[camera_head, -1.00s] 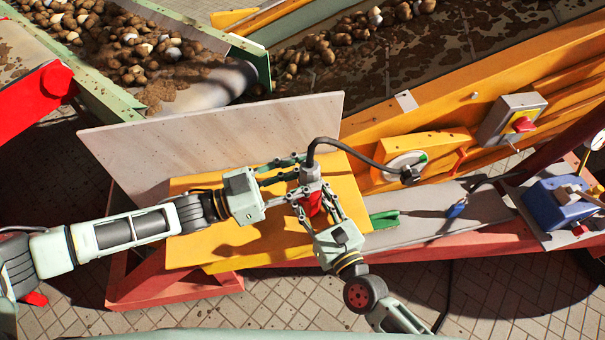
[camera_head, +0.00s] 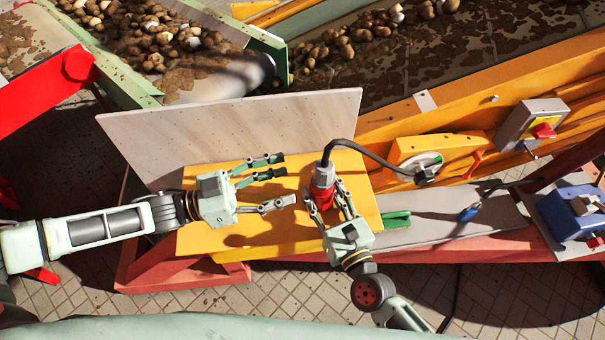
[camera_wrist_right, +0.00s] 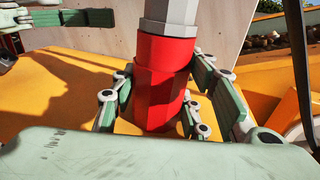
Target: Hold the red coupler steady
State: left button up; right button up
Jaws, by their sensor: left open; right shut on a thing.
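The red coupler (camera_head: 323,187) stands roughly upright over the yellow table (camera_head: 270,225), with a grey plug and black cable (camera_head: 360,150) at its top. My right gripper (camera_head: 328,206) is shut on the coupler from the front. In the right wrist view the coupler (camera_wrist_right: 162,85) sits between the green-padded fingers (camera_wrist_right: 160,112), with the grey plug (camera_wrist_right: 168,18) above it. My left gripper (camera_head: 282,181) is open and empty, to the left of the coupler and apart from it. The coupler's lower end is partly hidden by my right gripper.
A pale upright board (camera_head: 230,135) stands behind the yellow table. A green piece (camera_head: 396,221) lies on the grey ledge (camera_head: 435,240) to the right. A blue box (camera_head: 570,215) and a grey switch box with a red knob (camera_head: 530,125) are farther right. Potatoes (camera_head: 160,40) lie on conveyors behind.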

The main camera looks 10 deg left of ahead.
pick_arm(q)
jog(key=v, duration=0.3)
jog(key=shift+s+a, duration=0.1)
jog(key=shift+a, duration=0.25)
pick_arm(e)
jog(key=o, duration=1.4)
jog(key=shift+c, duration=0.2)
